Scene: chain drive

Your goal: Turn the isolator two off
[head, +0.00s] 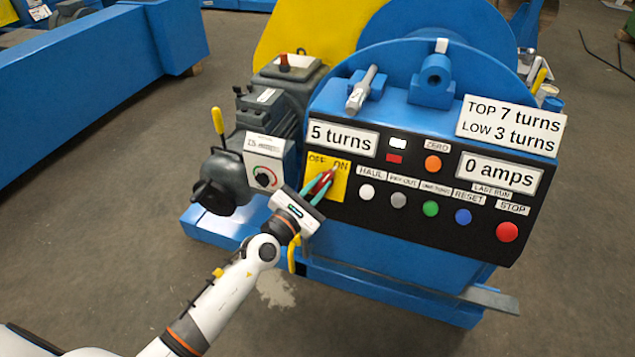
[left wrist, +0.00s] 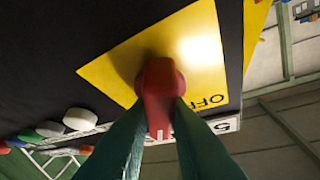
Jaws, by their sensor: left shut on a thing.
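A red rotary handle (left wrist: 160,85) sits on a yellow plate (left wrist: 120,65) marked OFF and ON, on the black control panel. In the head view the yellow plate (head: 339,190) is at the panel's left end, and the red handle (head: 322,184) leans up and right toward ON. My left gripper (head: 322,186) is shut on this handle, its green fingers on either side. In the left wrist view the fingers (left wrist: 160,125) flank the handle and its white mark; OFF shows at right, and ON is not visible. No label reading "isolator two" is legible. My right gripper is out of view.
Buttons in several colours, with a red STOP button (head: 507,232), line the panel. Signs read 5 turns and 0 amps. Open floor lies in front.

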